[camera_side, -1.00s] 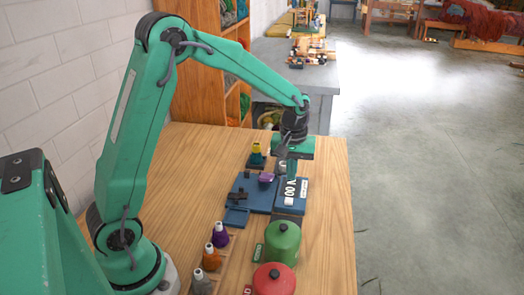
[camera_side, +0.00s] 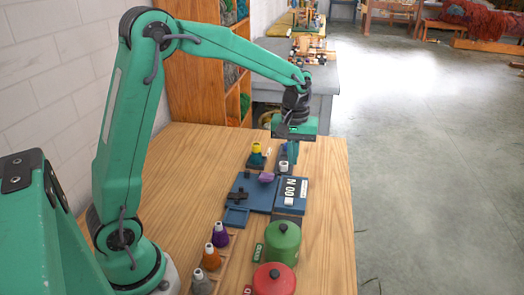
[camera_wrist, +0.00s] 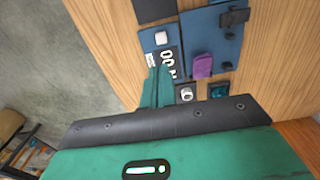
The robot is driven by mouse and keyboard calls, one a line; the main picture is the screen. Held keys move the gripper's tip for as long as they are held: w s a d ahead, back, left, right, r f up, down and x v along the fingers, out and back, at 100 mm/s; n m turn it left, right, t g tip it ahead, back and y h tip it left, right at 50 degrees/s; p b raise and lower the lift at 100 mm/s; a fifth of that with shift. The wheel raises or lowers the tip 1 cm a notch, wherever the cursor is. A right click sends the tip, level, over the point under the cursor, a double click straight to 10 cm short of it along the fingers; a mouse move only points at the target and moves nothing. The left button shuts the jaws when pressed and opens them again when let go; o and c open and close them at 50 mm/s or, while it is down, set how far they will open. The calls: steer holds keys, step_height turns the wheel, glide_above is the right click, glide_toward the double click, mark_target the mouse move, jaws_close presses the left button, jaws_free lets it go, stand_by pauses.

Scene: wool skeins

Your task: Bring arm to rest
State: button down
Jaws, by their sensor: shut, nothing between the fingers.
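My gripper (camera_side: 287,163) hangs at the end of my arm over the far part of the wooden table, above the blue board. In the wrist view its green fingers (camera_wrist: 158,78) are together with nothing between them. The blue board (camera_side: 258,192) lies flat and carries a small purple skein (camera_side: 266,178), which also shows in the wrist view (camera_wrist: 203,66). A panel with white digits (camera_side: 291,190) is on the board's right part.
A green pot (camera_side: 283,243) and a red pot (camera_side: 274,280) stand at the table's front right. Several yarn cones, such as a purple one (camera_side: 220,235), stand left of them. The table's left side is clear.

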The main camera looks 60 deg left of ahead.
steer(key=shift+r, duration=0.1)
steer(key=s+d+r+m+t, duration=0.1)
steer(key=s+r+m, duration=0.3)
steer(key=s, duration=0.7)
steer(key=s+d+r+m+t, duration=0.2)
steer(key=s+r+m+t, duration=0.2)
steer(key=s, duration=0.7)
steer(key=shift+d+r+m, duration=0.15)
steer(key=shift+m, duration=0.35)
steer(key=shift+s, duration=0.1)
